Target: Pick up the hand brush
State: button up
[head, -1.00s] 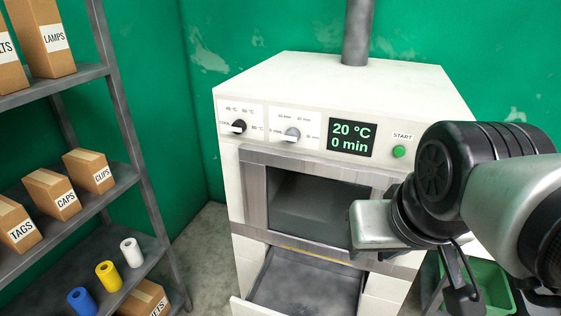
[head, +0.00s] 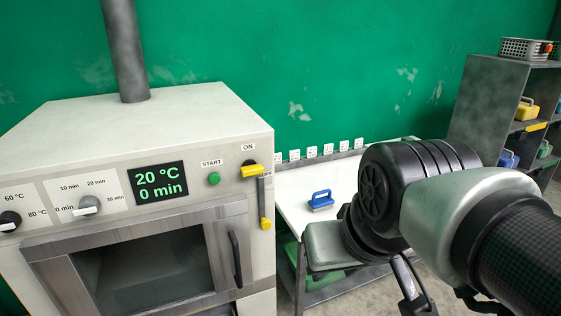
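A blue hand brush (head: 320,201) with a raised handle sits on a white-topped table (head: 296,206) against the green wall, right of the dryer. My arm reaches in from the right side of the head view and covers the table's right part. What shows of my gripper (head: 412,290) is a dark, narrow part below the arm at the bottom edge. It is apart from the brush, lower and to the right. Its fingers are largely hidden, so I cannot tell whether it is open.
A white dryer (head: 150,125) fills the left, its display reading 20 °C and 0 min. A grey shelf (head: 485,100) at the far right holds a wire basket (head: 525,48) and yellow and blue items.

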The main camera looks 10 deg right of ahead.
aim_at(317, 205)
jog(key=z, duration=0.4)
jog(key=u, duration=1.15)
jog(key=z, duration=1.15)
jog(key=i+l, duration=0.1)
jog(key=l, duration=0.3)
jog(key=i+l+u, duration=0.1)
jog(key=l, duration=0.3)
jog(key=l+u, duration=0.1)
jog(key=l, duration=0.35)
jog(key=i+l, duration=0.15)
jog(key=i, duration=0.25)
jog(key=i+l+u, duration=0.1)
jog(key=i, duration=0.3)
jog(key=i+l, duration=0.2)
jog(key=i, duration=0.2)
jog(key=i+l, duration=0.15)
jog(key=i, duration=0.25)
jog(key=u, duration=0.05)
